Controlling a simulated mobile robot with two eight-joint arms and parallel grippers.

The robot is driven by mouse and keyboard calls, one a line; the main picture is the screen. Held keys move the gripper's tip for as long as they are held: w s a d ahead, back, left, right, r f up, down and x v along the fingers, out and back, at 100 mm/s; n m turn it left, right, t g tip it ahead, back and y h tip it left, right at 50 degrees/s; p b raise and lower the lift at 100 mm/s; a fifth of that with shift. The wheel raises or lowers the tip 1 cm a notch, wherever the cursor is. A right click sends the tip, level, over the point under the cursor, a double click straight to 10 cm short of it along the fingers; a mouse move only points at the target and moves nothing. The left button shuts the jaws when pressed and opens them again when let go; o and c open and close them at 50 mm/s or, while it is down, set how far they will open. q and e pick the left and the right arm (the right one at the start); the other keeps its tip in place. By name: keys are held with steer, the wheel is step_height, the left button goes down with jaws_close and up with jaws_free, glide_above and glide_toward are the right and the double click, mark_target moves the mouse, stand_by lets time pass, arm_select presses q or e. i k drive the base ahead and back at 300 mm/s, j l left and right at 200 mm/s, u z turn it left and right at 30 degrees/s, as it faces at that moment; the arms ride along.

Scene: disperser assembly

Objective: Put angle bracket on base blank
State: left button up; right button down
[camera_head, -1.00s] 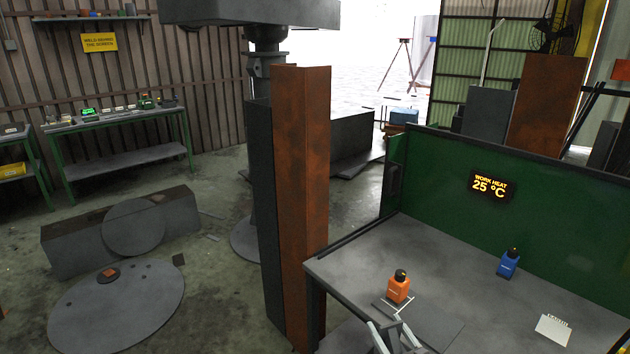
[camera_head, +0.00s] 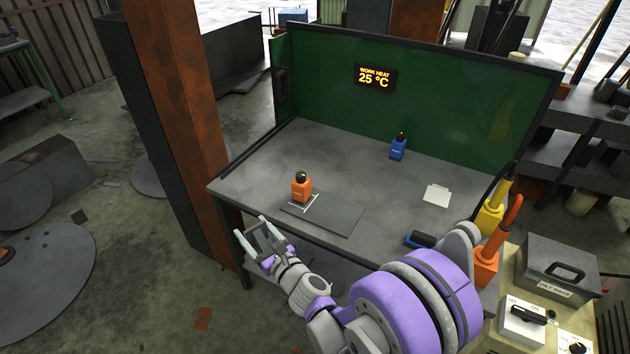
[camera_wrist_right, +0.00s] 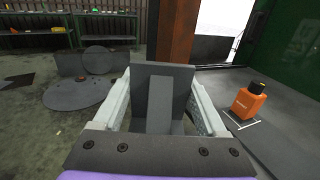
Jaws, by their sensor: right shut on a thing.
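My right gripper (camera_head: 262,238) is shut on the angle bracket, off the front edge of the workbench near its left corner. In the right wrist view, the angle bracket (camera_wrist_right: 164,98) is a grey upright plate with a rib, between the two fingers. The base blank (camera_head: 335,219) is a flat dark grey plate on the bench top, to the right of my gripper and apart from the bracket. White corner lines (camera_head: 309,205) show at its left part, beside an orange bottle-like device (camera_head: 301,188). My left gripper is not in view.
The workbench (camera_head: 240,180) has a green back screen (camera_head: 430,110). A blue device (camera_head: 398,148), a white card (camera_head: 437,194) and a dark blue tool (camera_head: 420,240) lie apart on it. A rusty column (camera_head: 178,110) stands left of the bench.

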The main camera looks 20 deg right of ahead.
mark_target(337, 214)
steer(key=i+l+u, duration=0.2)
steer(key=l, duration=0.25)
steer(key=l+u, duration=0.15)
steer(key=l, duration=0.25)
steer(key=i+l+u, duration=0.2)
steer(key=l, duration=0.3)
steer(key=i, duration=0.4)
